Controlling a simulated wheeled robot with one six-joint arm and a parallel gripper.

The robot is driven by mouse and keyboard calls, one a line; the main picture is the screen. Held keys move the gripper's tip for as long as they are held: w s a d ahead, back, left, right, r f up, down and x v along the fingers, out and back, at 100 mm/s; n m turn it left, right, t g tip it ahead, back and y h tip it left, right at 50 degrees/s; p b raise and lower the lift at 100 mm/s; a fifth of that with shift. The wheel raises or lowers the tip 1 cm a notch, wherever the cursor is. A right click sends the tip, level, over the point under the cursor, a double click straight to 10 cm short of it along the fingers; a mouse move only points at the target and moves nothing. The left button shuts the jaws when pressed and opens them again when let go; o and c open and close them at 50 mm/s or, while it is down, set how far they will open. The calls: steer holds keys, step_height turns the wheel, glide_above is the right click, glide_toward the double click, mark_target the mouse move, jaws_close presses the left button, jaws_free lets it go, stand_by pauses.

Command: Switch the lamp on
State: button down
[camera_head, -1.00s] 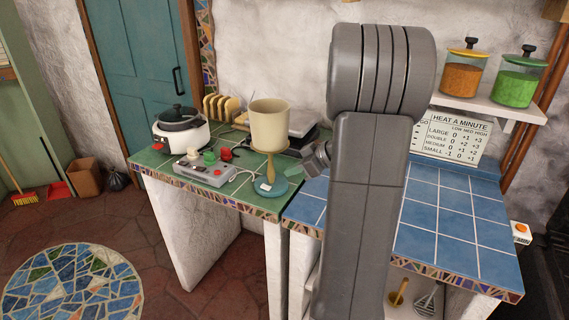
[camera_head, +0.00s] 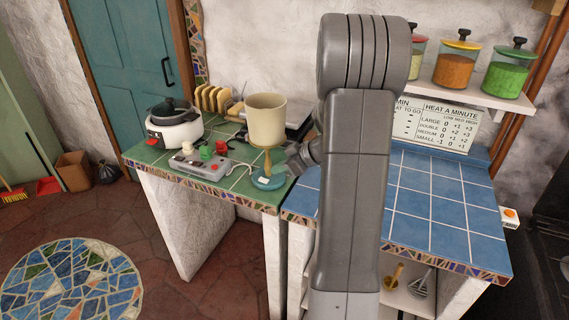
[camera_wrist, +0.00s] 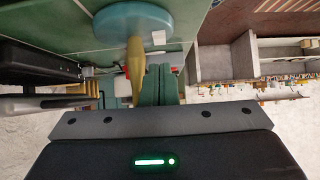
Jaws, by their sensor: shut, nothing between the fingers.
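The lamp has a cream shade (camera_head: 267,121), a wooden stem and a round blue base (camera_head: 269,178). It stands upright at the right end of the green-tiled counter. A small pale patch, perhaps its switch, shows on the base; I cannot see light from it. A grey power strip (camera_head: 203,167) with white, green and red plugs lies left of the lamp. My gripper (camera_head: 294,165) is just right of the stem, partly hidden by my arm. In the wrist view its fingers (camera_wrist: 158,84) are together and empty, beside the stem (camera_wrist: 135,66) and near the base (camera_wrist: 132,25).
A white cooker (camera_head: 174,126) and a toast rack (camera_head: 212,97) stand on the green counter, with a flat appliance (camera_head: 298,122) behind the lamp. The blue-tiled counter (camera_head: 440,208) is mostly clear. Jars stand on a shelf (camera_head: 484,95) at upper right.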

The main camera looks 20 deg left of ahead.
mark_target(260, 178)
steer(key=p+x, duration=0.1)
steer(key=x, duration=0.4)
steer(key=shift+a+f, duration=0.2)
steer(key=shift+a, duration=0.05)
steer(key=shift+f, duration=0.15)
steer(key=b, duration=0.2)
steer(key=shift+a+f+b, duration=0.15)
steer(key=shift+f+b, duration=0.2)
steer(key=shift+r+p, duration=0.3)
steer(key=shift+r, duration=0.05)
steer(key=shift+d+f+b, duration=0.15)
steer(key=shift+d+b, duration=0.05)
steer(key=shift+b, duration=0.1)
